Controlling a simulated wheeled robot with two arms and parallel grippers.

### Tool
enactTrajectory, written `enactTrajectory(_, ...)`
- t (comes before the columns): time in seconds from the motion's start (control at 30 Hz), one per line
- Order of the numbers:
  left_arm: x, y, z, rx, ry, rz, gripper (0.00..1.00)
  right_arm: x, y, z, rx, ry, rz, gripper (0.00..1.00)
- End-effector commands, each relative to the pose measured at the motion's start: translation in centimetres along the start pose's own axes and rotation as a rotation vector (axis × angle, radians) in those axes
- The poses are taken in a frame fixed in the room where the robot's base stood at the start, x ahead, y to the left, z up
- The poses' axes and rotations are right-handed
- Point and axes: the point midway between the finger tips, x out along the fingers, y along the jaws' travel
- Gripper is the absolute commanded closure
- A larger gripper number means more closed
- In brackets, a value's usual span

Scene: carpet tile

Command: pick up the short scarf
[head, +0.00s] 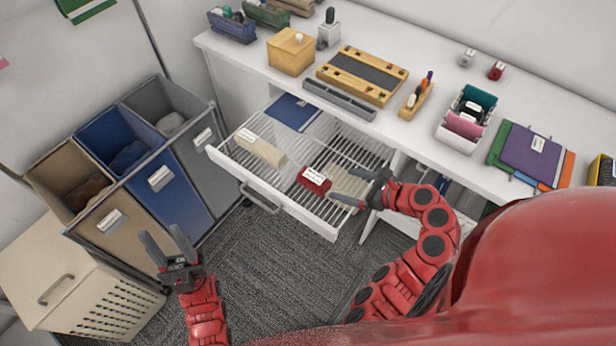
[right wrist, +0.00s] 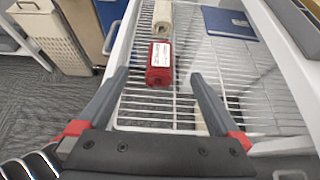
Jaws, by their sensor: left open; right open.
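A short red rolled cloth (head: 314,180) with a white label lies in the open wire drawer (head: 290,208); the label is too small to read, so I cannot confirm it is the short scarf. It also shows in the right wrist view (right wrist: 159,75), ahead of and between the fingers. A longer cream roll (head: 260,148) lies to its left, also labelled. A pale item (head: 349,180) lies partly hidden under my right gripper. My right gripper (head: 341,184) is open and empty over the drawer, right of the red roll. My left gripper (head: 159,233) is open and empty, near the bins.
The white counter (head: 395,140) above the drawer holds boxes, a wooden tray (head: 362,75) and folders (head: 530,155). A blue folder (head: 293,112) lies at the drawer's back. Fabric bins (head: 177,185) and a cream hamper (head: 70,285) stand left. Carpet before the drawer is clear.

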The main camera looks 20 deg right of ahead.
Motion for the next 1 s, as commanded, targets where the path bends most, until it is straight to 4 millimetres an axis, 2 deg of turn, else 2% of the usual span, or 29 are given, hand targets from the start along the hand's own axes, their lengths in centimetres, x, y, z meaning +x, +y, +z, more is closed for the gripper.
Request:
enactTrajectory(0.03,-0.8,0.0,0.1,0.000,0.000,0.000,0.55,1.4,0.2,-0.2,-0.001,-0.004,0.007,0.00)
enactTrajectory(0.1,0.4,0.0,-0.1,0.000,0.000,0.000,0.55,2.6,0.3,0.3,-0.002,0.001,0.012,0.00)
enactTrajectory(0.4,2.0,-0.1,-0.3,0.000,0.000,0.000,0.55,8.8,0.2,0.1,-0.002,0.003,0.006,0.00)
enactTrajectory(0.53,2.3,-0.1,-0.4,0.000,0.000,0.000,0.55,10.2,0.1,0.1,-0.003,0.001,0.003,0.00)
enactTrajectory(0.77,2.7,-0.1,-0.5,0.000,0.000,0.000,0.55,11.4,0.0,-0.1,-0.002,0.001,0.000,0.00)
enactTrajectory(1.0,3.8,-0.2,-0.6,0.000,0.000,0.000,0.55,14.0,-0.2,-0.4,-0.003,0.002,0.001,0.00)
